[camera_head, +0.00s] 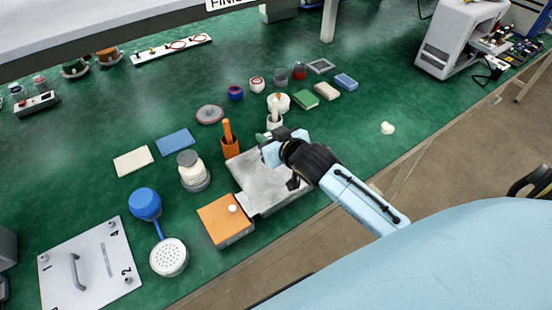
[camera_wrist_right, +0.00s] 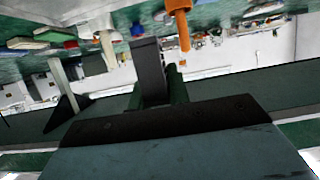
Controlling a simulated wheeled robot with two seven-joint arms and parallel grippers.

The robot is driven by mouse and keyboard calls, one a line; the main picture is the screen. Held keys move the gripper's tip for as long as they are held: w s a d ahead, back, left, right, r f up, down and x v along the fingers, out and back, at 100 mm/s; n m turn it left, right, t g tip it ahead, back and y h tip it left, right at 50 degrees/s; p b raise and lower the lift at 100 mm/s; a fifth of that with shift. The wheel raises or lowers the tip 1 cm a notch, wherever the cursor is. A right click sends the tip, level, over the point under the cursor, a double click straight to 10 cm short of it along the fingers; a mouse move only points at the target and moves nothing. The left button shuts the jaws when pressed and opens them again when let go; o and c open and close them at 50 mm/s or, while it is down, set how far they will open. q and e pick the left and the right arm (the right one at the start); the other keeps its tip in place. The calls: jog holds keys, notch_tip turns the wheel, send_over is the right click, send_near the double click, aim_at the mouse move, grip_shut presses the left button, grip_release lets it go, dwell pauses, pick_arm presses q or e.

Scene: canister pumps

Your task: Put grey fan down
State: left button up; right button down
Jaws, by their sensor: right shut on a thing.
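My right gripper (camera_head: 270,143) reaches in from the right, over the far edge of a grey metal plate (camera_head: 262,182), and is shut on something. I take the held thing to be the grey fan, but the gripper mostly hides it and its shape cannot be made out. A small green and dark piece shows at the fingertips. In the right wrist view a dark grey upright block (camera_wrist_right: 148,72) stands in front of the wrist, with a green part beside it. I cannot tell which part is the fan. My left gripper is not in view.
An orange box (camera_head: 225,220) adjoins the plate. A white and grey canister (camera_head: 193,172) stands further left.

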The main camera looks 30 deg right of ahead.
notch_tip(320, 180, down, 8)
jog(key=shift+b, duration=0.75)
jog(key=shift+f, duration=0.1)
jog(key=c, duration=1.3)
grip_release()
jog(key=shift+c, duration=0.2)
